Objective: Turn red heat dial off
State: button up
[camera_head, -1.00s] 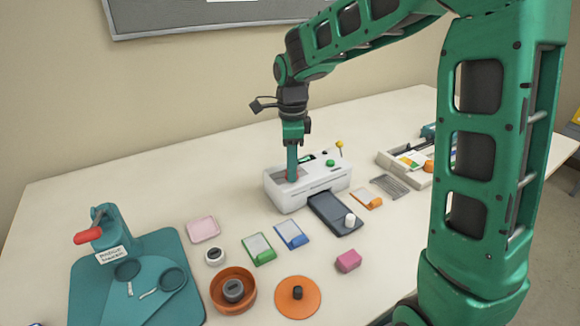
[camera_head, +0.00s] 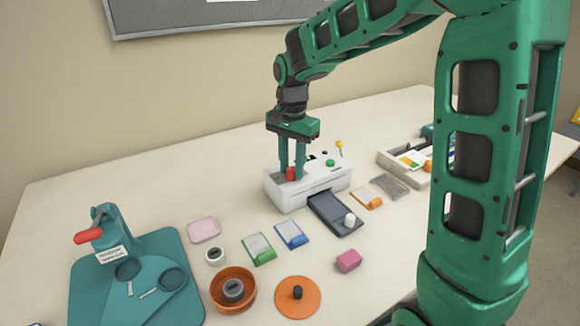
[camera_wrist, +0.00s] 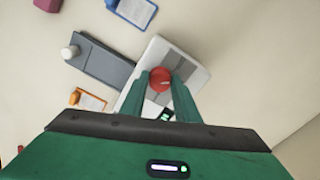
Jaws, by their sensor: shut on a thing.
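The red heat dial (camera_head: 291,173) sits on top of the white laminator (camera_head: 318,185), toward its left end. It also shows in the wrist view as a round red knob (camera_wrist: 160,79) with a pale mark on its face. My gripper (camera_head: 291,177) points straight down over the laminator. Its two fingers stand on either side of the dial and are shut on it. In the wrist view my gripper (camera_wrist: 161,84) has a finger at each side of the knob. The dial's lower part is hidden.
A green button (camera_head: 330,162) and a yellow-topped stick (camera_head: 339,145) are on the laminator's right part. Badges, an orange bowl (camera_head: 232,303) and a pink block (camera_head: 348,261) lie in front.

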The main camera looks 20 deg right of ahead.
aim_at(291, 169)
jog(key=shift+w+r+n, duration=0.1)
jog(key=shift+w+n, duration=0.05)
jog(key=shift+n, duration=0.85)
jog(key=shift+w+r+n, duration=0.1)
jog(key=shift+n, duration=0.9)
jog(key=o, duration=1)
jog(key=shift+f, duration=0.1)
jog(key=shift+o, duration=0.2)
jog(key=shift+s, duration=0.1)
notch_tip(291, 169, up, 11)
jog(key=shift+f, duration=0.2)
